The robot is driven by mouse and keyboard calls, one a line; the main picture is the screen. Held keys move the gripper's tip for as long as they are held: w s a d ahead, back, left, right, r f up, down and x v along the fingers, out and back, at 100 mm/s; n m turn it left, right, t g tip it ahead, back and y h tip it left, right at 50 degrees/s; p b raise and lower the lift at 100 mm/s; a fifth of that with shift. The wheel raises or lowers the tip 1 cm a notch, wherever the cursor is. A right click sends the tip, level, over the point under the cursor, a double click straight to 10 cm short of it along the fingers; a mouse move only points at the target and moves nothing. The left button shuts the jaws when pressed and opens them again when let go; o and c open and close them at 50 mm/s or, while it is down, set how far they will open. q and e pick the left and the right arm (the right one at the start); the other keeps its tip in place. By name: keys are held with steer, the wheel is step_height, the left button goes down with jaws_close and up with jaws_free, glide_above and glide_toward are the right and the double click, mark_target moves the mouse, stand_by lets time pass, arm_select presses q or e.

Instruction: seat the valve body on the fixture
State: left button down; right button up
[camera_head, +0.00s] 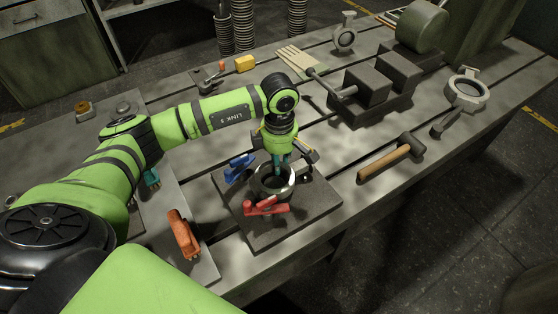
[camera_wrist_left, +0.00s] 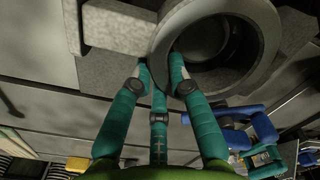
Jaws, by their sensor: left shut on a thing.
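The valve body, a grey metal ring casting (camera_head: 262,183), is over the middle of the fixture, a dark square plate (camera_head: 245,228) with a red clamp (camera_head: 265,207) in front and a blue clamp (camera_head: 239,167) at its left. My left gripper (camera_head: 281,163) points down and its teal fingers are shut on the ring's wall. In the left wrist view the ring (camera_wrist_left: 262,45) and its block-like arm (camera_wrist_left: 118,27) fill the top, with the gripper fingertips (camera_wrist_left: 161,72) at the ring's edge. I cannot tell whether the ring touches the plate. My right gripper is not in view.
A wooden-handled hammer (camera_head: 385,162) lies right of the fixture. An orange-handled tool (camera_head: 183,235) lies at its left. Dark blocks (camera_head: 368,88) and two other ring castings (camera_head: 345,40) (camera_head: 467,93) stand farther back. A glove (camera_head: 297,62) lies behind. Bench between fixture and hammer is clear.

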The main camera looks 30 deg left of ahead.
arm_select(q)
steer(key=shift+w+f+b, duration=0.1)
steer(key=shift+f+b, duration=0.2)
steer(key=shift+b, duration=0.05)
steer(key=c, duration=1.1)
jaws_free()
steer(key=shift+s+f, duration=0.2)
step_height(320, 180, up, 12)
steer(key=shift+w+r, duration=0.2)
